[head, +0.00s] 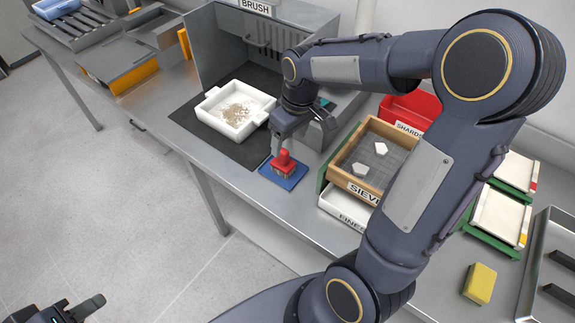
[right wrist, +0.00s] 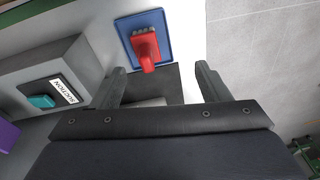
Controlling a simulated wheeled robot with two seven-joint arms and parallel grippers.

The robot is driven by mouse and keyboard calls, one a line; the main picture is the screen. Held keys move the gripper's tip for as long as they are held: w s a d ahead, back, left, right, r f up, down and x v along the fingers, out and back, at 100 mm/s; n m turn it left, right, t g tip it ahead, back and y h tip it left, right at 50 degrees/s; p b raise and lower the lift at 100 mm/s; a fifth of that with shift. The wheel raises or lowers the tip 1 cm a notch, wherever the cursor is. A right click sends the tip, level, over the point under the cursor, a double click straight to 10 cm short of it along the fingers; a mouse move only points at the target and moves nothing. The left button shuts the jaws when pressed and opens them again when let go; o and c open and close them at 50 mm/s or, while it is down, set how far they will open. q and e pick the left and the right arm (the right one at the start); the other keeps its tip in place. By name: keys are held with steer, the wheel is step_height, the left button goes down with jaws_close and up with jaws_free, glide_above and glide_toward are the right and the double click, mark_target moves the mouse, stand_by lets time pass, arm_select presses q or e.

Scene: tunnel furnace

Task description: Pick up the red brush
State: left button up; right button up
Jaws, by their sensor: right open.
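The red brush (head: 284,163) stands on a small blue mat (head: 270,174) near the front edge of the steel bench. In the right wrist view the red brush (right wrist: 145,45) lies beyond the fingertips, between the lines of the two fingers, on the blue mat (right wrist: 162,22). My right gripper (right wrist: 162,75) is open and empty, with its two fingers apart. In the head view my right gripper (head: 279,141) is just behind and above the brush, partly hiding it. My left gripper (head: 80,308) is at the bottom left, partly cut off, far from the bench top.
A white tray (head: 212,103) with brown debris sits on a dark mat left of the brush. A wooden sieve (head: 341,160) over a white bin stands to the right. A suction box (right wrist: 50,75) is close beside the right gripper. A yellow sponge (head: 480,283) lies further right.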

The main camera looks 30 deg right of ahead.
steer(key=n+g+h, duration=0.1)
glide_above(283, 158)
steer(key=w, duration=0.1)
steer(key=f, duration=0.5)
steer(key=shift+w+d+f, duration=0.15)
steer(key=shift+d, duration=0.15)
steer(key=shift+w+f+n, duration=0.1)
steer(key=shift+f+n, duration=0.2)
steer(key=shift+f, duration=0.05)
step_height(283, 158, down, 6)
steer(key=shift+f+p, duration=0.15)
steer(key=shift+p, duration=0.55)
steer(key=shift+f, duration=0.5)
steer(key=c, duration=1.1)
steer(key=shift+r, duration=0.1)
